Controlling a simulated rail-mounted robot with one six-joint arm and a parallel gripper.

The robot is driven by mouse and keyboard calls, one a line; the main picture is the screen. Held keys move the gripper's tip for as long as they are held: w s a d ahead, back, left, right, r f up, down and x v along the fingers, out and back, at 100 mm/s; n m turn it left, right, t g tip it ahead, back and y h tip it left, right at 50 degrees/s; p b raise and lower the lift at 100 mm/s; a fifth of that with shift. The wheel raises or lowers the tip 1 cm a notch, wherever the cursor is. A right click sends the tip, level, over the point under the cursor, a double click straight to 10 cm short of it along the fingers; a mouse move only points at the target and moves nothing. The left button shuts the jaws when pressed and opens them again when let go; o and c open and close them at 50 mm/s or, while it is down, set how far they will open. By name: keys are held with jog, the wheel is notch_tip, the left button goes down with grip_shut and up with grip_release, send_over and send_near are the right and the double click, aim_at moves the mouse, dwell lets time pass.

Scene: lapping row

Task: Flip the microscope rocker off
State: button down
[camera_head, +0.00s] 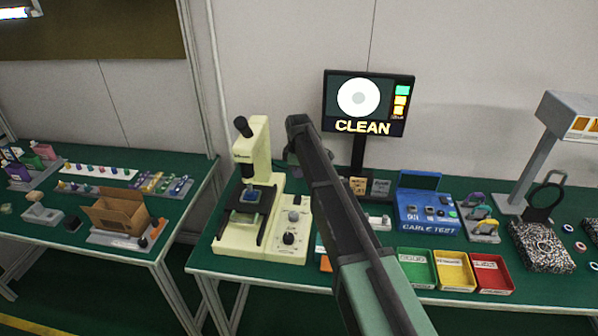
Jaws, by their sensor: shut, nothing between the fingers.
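The cream microscope (253,150) stands on the green bench, left of centre, with a black eyepiece and a dark stage carrying a small blue piece. A cream control box (292,245) adjoins its base on the right. The box carries a black knob (288,238) and a grey round control (294,215) above it. I cannot make out the rocker or its position. My arm rises from the bottom right to a dark end just right of the microscope. My gripper's fingers do not show; the arm may hide them.
A monitor (368,100) reading CLEAN stands behind the arm. To the right are a blue tester (427,212), green (417,268), yellow (454,271) and red (492,274) trays, and a lamp stand (535,165). A separate bench at left holds an open cardboard box (118,212).

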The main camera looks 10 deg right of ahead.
aim_at(297, 197)
notch_tip(297, 197, up, 2)
jog(key=shift+r+p, duration=0.1)
jog(key=shift+p, duration=0.3)
jog(key=shift+w+a+t, duration=0.3)
jog(key=shift+a+t, duration=0.15)
jog(key=shift+t, duration=0.05)
jog(key=f+b, duration=0.4)
jog(key=w+f+b, duration=0.1)
jog(key=f+b, duration=0.9)
jog(key=shift+w+d, duration=0.25)
jog(key=shift+w, duration=0.05)
jog(key=shift+r, duration=0.1)
